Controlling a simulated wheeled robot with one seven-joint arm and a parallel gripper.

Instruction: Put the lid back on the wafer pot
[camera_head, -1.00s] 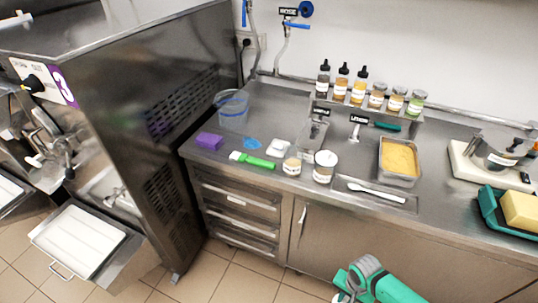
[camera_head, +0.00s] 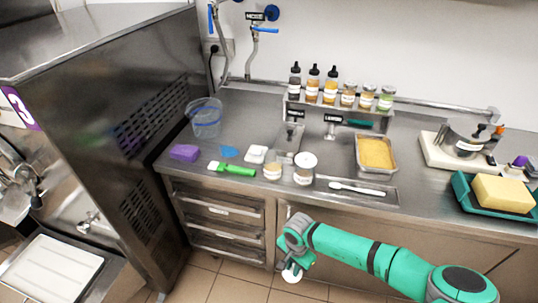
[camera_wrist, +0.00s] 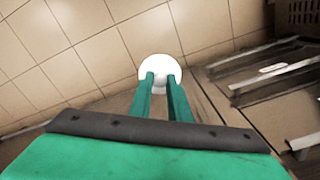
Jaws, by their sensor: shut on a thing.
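My gripper (camera_head: 291,266) is shut on a white round lid (camera_head: 291,275), held low in front of the counter's drawers, over the floor. In the wrist view the lid (camera_wrist: 158,66) shows between the fingertips (camera_wrist: 161,80). Two small labelled pots stand side by side near the counter's front edge: a smaller one (camera_head: 272,170) and a wider one (camera_head: 304,172) with a white top. Their labels are too small to read, so I cannot tell which is the wafer pot. Both are above and behind my gripper, apart from it.
A white spatula (camera_head: 357,188) and a pan of yellow mix (camera_head: 375,154) lie right. Bottles line the rear rack. The counter's front edge (camera_head: 230,178) lies between gripper and pots.

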